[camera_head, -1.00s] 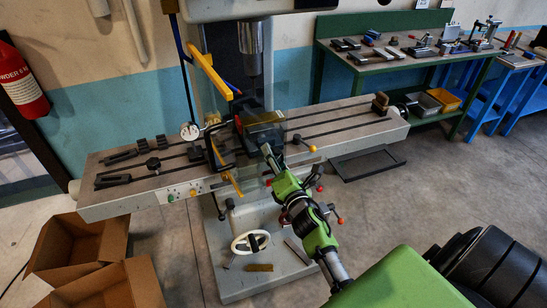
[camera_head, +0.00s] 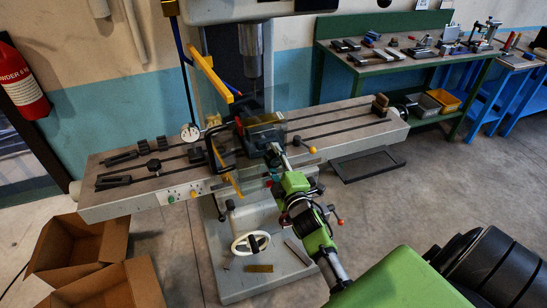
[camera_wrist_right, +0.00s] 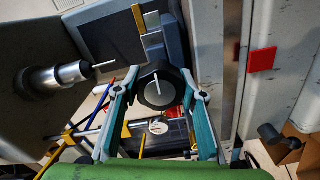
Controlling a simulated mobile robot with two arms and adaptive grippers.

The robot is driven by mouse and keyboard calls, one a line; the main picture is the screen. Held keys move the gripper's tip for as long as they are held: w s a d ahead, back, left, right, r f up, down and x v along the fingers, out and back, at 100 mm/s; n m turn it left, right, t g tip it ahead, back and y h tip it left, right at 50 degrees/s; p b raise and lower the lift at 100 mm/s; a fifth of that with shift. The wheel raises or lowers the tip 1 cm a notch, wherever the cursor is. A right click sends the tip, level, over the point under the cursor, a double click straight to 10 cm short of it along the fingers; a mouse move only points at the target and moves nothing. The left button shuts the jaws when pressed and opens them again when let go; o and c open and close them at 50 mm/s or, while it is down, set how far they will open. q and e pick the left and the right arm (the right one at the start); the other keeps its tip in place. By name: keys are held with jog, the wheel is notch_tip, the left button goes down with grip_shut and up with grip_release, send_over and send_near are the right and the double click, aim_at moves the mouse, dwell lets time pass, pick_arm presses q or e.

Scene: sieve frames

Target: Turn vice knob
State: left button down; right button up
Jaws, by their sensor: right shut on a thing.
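The vice (camera_head: 262,130) sits on the milling machine's table, below the spindle. The vice knob (camera_wrist_right: 157,90) is a dark, many-sided knob with a pale line on its face, seen in the right wrist view. My right gripper (camera_head: 275,157) reaches the near side of the vice in the head view. In the right wrist view, the fingers of my right gripper (camera_wrist_right: 161,80) stand on both sides of the knob and are shut on it. The knob is hidden in the head view. My left gripper is not in view.
The long machine table (camera_head: 345,112) has slots and clamps. A yellow guard arm (camera_head: 212,78) stands left of the vice, and the spindle (camera_head: 252,50) hangs above. A handwheel (camera_head: 250,242) is below.

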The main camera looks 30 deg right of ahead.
jog(key=m, duration=0.4)
jog(key=shift+m+p, duration=0.3)
jog(key=shift+p, duration=0.05)
jog(key=m, duration=0.4)
jog(key=shift+m+p, duration=0.3)
jog(key=shift+p, duration=0.1)
jog(key=m, duration=0.4)
jog(key=shift+m+p, duration=0.3)
jog(key=shift+m, duration=2.2)
jog(key=o, duration=1.1)
jog(key=shift+o, duration=0.2)
jog(key=shift+s, duration=0.1)
jog(key=v, duration=1.1)
jog(key=shift+s, duration=0.4)
